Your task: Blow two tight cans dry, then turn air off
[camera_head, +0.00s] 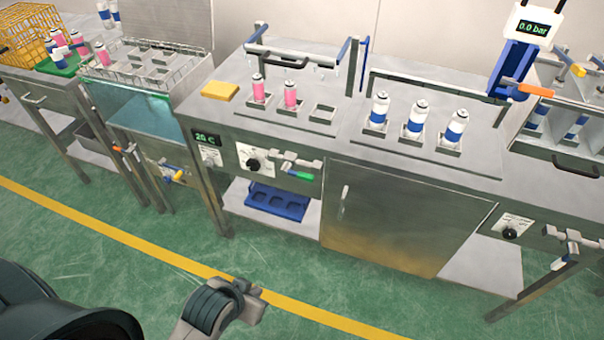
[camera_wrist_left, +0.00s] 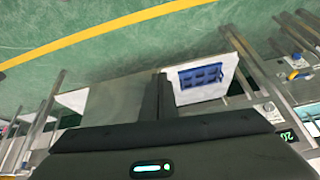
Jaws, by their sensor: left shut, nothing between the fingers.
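Two pink cans, the left one (camera_head: 257,90) and the right one (camera_head: 290,95), stand upright in sockets on the steel bench (camera_head: 225,115); a third socket (camera_head: 323,113) beside them is empty. A bar with small nozzles (camera_head: 290,58) spans behind them. My right gripper is out of view.
Three blue-and-white cans (camera_head: 416,118) stand in sockets right of the pink ones. A 0.0 bar display (camera_head: 533,27) and orange handle (camera_head: 536,90) are at the right. A yellow sponge-like block (camera_head: 219,90) lies at left. A blue tray (camera_head: 277,201) rests on the lower shelf. Floor ahead is clear.

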